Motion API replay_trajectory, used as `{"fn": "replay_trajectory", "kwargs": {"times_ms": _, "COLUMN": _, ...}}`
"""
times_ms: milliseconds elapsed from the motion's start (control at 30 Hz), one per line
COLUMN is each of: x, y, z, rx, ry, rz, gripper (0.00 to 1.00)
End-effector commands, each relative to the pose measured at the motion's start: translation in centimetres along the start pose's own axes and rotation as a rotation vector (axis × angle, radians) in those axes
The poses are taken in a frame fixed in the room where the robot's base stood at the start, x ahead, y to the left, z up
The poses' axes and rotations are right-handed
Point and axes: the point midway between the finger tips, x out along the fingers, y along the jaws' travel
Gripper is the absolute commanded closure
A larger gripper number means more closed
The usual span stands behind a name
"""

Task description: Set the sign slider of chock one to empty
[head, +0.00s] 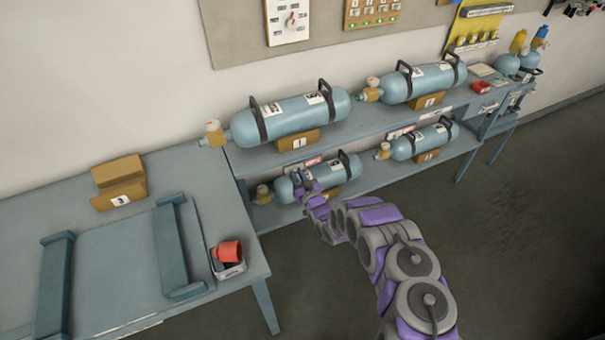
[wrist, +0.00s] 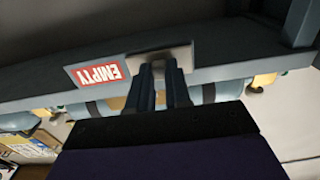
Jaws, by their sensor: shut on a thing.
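The sign on the shelf edge shows a red EMPTY panel (wrist: 97,74) in the wrist view, and the lettering appears upside down. A metallic slider plate (wrist: 183,55) sits right beside that panel. My gripper (wrist: 159,70) is shut on the slider plate, and its fingertips hide part of it. In the head view my gripper (head: 302,178) is at the front edge of the upper shelf. Just above is a brown chock (head: 298,142) whose label looks like a 1, with a pale blue cylinder (head: 300,116) lying on it. A small red sign panel (head: 313,161) shows close to the gripper.
Another cylinder (head: 422,84) lies to the right on the upper shelf (head: 365,127). Two cylinders lie on the lower shelf, one close behind my gripper. The floor is clear.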

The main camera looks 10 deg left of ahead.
Motion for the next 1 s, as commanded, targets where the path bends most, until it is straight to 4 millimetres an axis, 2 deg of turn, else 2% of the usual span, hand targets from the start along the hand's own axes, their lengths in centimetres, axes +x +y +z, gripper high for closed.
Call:
{"fn": "replay_trajectory", "kwargs": {"times_ms": 133, "x": -0.2, "y": -0.1, "z": 0.3, "rx": -0.001, "ry": -0.007, "rz": 0.004, "gripper": 1.00}}
{"fn": "replay_trajectory", "kwargs": {"times_ms": 167, "x": -0.2, "y": -0.1, "z": 0.3, "rx": -0.001, "ry": -0.007, "rz": 0.004, "gripper": 0.79}}
{"fn": "replay_trajectory", "kwargs": {"times_ms": 400, "x": -0.1, "y": 0.0, "z": 0.3, "rx": 0.000, "ry": -0.006, "rz": 0.004, "gripper": 0.56}}
{"fn": "replay_trajectory", "kwargs": {"times_ms": 767, "x": -0.5, "y": 0.1, "z": 0.3, "rx": 0.000, "ry": -0.008, "rz": 0.005, "gripper": 0.55}}
{"fn": "replay_trajectory", "kwargs": {"times_ms": 1000, "x": -3.0, "y": 0.1, "z": 0.2, "rx": -0.001, "ry": -0.010, "rz": 0.006, "gripper": 0.55}}
